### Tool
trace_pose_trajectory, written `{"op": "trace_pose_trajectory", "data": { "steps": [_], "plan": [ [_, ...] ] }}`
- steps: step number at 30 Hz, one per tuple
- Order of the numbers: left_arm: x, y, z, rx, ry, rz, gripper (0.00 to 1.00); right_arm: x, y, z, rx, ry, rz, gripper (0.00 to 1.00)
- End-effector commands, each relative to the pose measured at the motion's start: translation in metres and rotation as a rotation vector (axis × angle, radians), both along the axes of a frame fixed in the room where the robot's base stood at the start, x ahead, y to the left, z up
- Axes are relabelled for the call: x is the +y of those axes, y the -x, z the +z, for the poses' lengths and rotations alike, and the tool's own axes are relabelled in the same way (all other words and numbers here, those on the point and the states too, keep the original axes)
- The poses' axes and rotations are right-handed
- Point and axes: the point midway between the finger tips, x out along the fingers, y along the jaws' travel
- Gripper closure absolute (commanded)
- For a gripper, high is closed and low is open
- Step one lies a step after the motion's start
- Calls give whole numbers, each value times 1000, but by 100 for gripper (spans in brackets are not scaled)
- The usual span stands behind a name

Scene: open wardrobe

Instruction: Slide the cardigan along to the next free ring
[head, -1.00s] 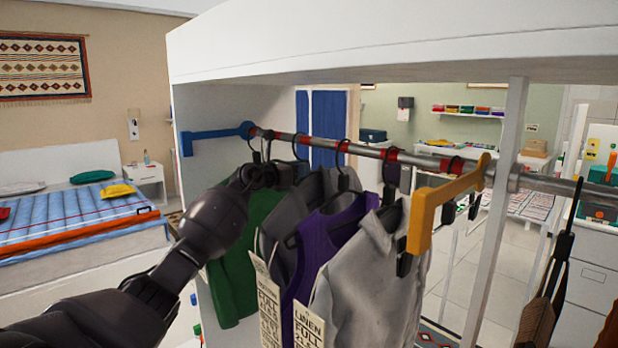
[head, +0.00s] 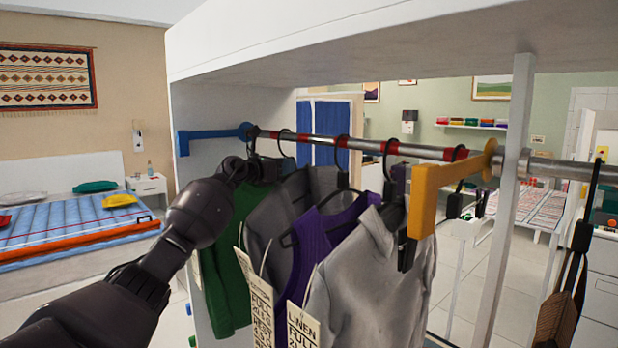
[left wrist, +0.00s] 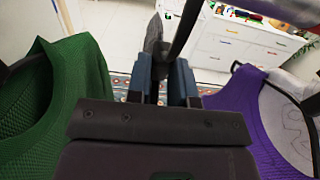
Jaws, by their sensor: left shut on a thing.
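Several garments hang from a metal rail (head: 365,146) with red bands. From the left they are green (head: 228,255), dark grey (head: 268,215), purple (head: 312,240) and a light grey hooded one (head: 365,275). I cannot tell surely which is the cardigan; the dark grey one hangs at my gripper. My left gripper (head: 266,169) is just below the rail, between the green and purple garments. In the left wrist view its fingers (left wrist: 162,82) are shut on a dark hanger part, with the green garment (left wrist: 75,85) left and the purple one (left wrist: 245,110) right. My right gripper is out of view.
A blue bracket (head: 212,134) marks the rail's left end and an orange bracket (head: 428,195) stands further right. Beyond it is a white post (head: 507,190). Paper tags (head: 302,325) hang low in front. A white panel (head: 390,40) spans above the rail.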

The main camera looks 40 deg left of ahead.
Motion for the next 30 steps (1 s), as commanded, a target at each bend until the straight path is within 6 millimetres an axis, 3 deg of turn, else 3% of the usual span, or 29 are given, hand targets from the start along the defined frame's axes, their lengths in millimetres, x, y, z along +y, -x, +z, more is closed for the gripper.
{"op": "trace_pose_trajectory", "data": {
  "steps": [14,15,21,30],
  "plan": [
    [30,-4,-3,1,1,1,96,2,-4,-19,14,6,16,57],
    [31,-4,-2,1,0,1,77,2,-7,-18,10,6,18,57],
    [30,-2,1,-2,-1,0,49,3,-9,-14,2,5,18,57],
    [30,-2,-3,5,1,0,49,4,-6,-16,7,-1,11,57]
  ]
}}
